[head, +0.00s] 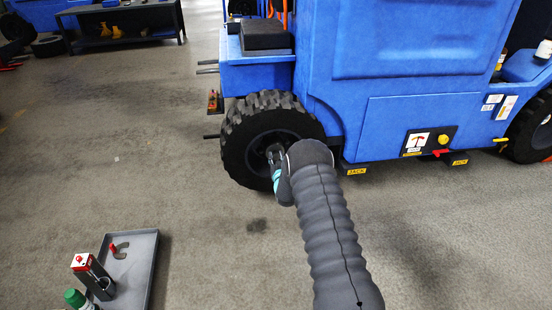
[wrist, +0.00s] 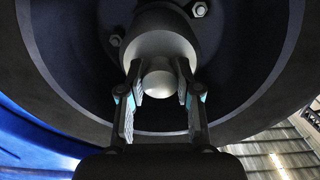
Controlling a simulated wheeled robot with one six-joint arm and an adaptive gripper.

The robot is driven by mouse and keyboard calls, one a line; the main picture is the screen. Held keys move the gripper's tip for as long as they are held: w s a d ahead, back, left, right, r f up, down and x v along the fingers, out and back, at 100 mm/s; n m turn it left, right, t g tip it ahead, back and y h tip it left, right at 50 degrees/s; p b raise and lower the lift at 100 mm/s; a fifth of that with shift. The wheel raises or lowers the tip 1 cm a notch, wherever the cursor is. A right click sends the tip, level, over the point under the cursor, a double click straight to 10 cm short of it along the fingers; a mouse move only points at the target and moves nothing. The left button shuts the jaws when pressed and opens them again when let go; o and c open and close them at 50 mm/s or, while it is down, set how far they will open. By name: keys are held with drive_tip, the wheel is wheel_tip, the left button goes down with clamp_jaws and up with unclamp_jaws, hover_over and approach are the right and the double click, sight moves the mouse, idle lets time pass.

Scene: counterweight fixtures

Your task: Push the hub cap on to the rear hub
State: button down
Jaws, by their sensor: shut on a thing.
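The rear wheel (head: 240,135) of the blue vehicle stands upright with its hub at the middle. My gripper (head: 273,152) is at the wheel's centre in the head view, and my arm hides part of the rim. In the wrist view my gripper (wrist: 160,88) is shut on the rounded knob of a grey hub cap (wrist: 158,45). The cap's wide cylindrical body is in line with the rear hub (wrist: 160,6) behind it. The cap hides most of the hub, so I cannot tell whether it is fully seated.
Wheel nuts (wrist: 200,10) show around the hub inside the dark rim. The blue vehicle body (head: 400,130) rises beside the wheel. A grey tray (head: 140,255) with a tool and a dark holder lies on the floor at lower left. Floor between is clear.

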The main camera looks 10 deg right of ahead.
drive_tip(key=c, duration=0.7)
unclamp_jaws()
drive_tip(key=shift+s, duration=0.15)
